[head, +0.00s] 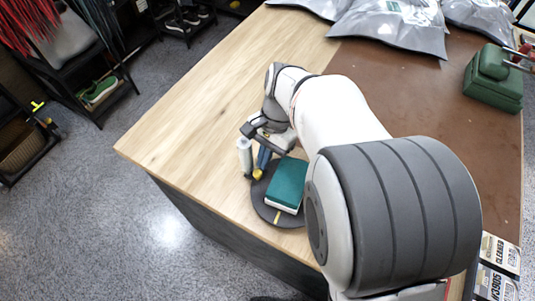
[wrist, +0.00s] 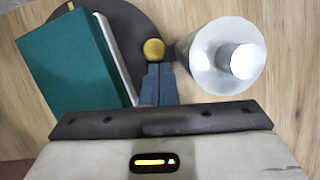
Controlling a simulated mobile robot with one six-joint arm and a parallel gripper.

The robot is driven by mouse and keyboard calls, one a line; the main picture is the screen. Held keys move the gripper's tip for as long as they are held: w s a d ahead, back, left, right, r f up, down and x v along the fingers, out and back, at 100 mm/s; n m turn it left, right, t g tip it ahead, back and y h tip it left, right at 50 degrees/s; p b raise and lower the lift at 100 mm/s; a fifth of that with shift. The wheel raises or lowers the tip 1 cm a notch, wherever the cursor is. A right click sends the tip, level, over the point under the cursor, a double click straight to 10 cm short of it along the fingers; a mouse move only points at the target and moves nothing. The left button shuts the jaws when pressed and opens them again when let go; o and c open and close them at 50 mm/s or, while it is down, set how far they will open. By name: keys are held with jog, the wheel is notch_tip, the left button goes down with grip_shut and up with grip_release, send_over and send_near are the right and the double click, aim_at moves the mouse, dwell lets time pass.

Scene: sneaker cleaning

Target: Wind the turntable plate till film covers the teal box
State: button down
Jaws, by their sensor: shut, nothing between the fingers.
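The dark round turntable plate (head: 262,207) lies near the table's front edge; part of it shows in the wrist view (wrist: 138,22). The teal box (head: 288,181) lies on it, with a white side; it is at left in the wrist view (wrist: 68,65). A yellow knob (head: 258,174) stands near the plate's rim, also in the wrist view (wrist: 154,49). The film roll (head: 244,156) stands upright beside the plate; the wrist view shows its top (wrist: 205,62). My gripper (wrist: 157,68) is shut and empty, blue fingertips right by the knob; I cannot tell whether they touch. I see no clear film on the box's teal top.
Grey bags (head: 390,28) lie at the back of the table. A green case (head: 494,80) stands at the right on the brown mat (head: 440,105). Labelled cards (head: 497,265) are at the lower right. The wood at the left (head: 190,130) is clear.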

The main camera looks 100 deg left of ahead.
jog(key=w+a+r+n+g+b, duration=0.2)
jog(key=w+a+r+n+b, duration=0.15)
jog(key=n+b, duration=0.55)
jog(key=w+a+r+n+g+b, duration=0.2)
jog(key=w+a+r+n+b, duration=0.3)
jog(key=n, duration=0.7)
jog(key=x, duration=0.3)
jog(key=d+b+x, duration=0.1)
jog(key=x, duration=0.3)
jog(key=d+r+b+x, duration=0.1)
jog(key=x, duration=0.3)
jog(key=shift+s+f, duration=0.1)
jog(key=shift+s, duration=0.3)
jog(key=d, duration=0.2)
jog(key=s+d, duration=0.1)
jog(key=shift+s+f, duration=0.1)
jog(key=shift+f, duration=0.15)
jog(key=shift+s+d+f, duration=0.1)
jog(key=shift+s+d, duration=0.15)
jog(key=shift+d, duration=0.25)
jog(key=shift+n, duration=0.3)
